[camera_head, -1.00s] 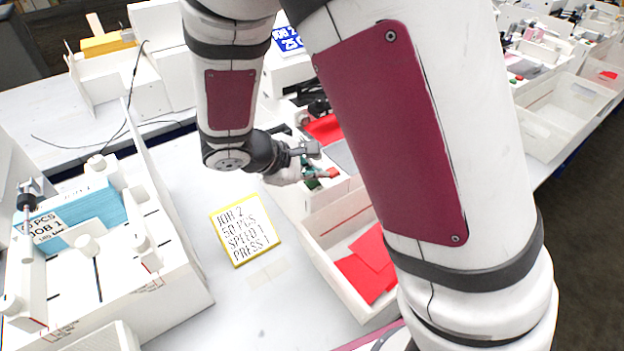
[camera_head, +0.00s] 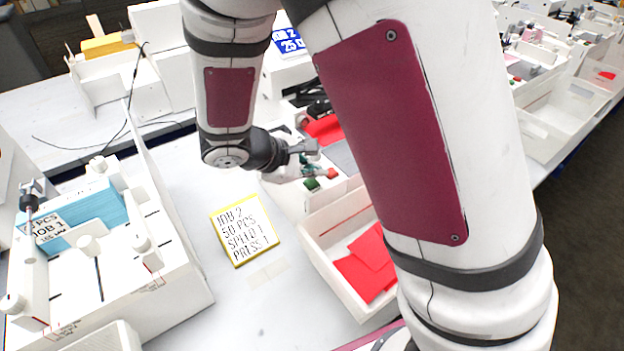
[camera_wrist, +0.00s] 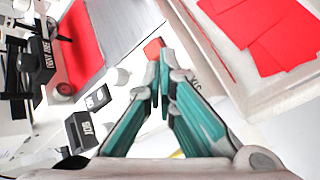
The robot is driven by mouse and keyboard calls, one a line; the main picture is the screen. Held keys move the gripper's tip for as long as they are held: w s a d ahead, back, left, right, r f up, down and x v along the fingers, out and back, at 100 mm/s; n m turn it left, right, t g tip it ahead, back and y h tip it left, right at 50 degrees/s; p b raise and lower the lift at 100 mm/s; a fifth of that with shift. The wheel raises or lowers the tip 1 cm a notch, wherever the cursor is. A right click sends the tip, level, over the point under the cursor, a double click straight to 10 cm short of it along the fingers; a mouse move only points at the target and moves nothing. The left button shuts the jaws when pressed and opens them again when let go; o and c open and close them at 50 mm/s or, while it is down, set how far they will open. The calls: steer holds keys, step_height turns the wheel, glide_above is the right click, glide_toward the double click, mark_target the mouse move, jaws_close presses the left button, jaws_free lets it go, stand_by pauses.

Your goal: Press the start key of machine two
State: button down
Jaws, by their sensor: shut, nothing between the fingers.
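The machine with red sheets (camera_head: 322,129) stands at the middle, partly hidden by my arm. A green key (camera_head: 312,184) and a red key (camera_head: 332,173) show on its front corner in the head view. The red key also shows in the wrist view (camera_wrist: 153,48), just beyond my fingertips. My gripper (camera_head: 308,172) is shut and empty beside the green key; I cannot tell whether it touches it. Its teal fingers meet in the wrist view (camera_wrist: 160,78), where the green key cannot be made out. A yellow-edged card (camera_head: 244,230) reads JOB 2, 50 PCS, SPEED 1.
An open white tray (camera_head: 322,262) with red sheets adjoins the machine's front. Another machine (camera_head: 150,290) with blue sheets and a JOB 1 card stands at left. White knobs (camera_wrist: 118,76) and small black labels lie near my fingers. The table around the yellow-edged card is clear.

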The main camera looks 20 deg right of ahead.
mark_target(313, 183)
steer(key=shift+r, duration=0.3)
steer(key=shift+r+p, duration=1.55)
steer(key=shift+r, duration=0.9)
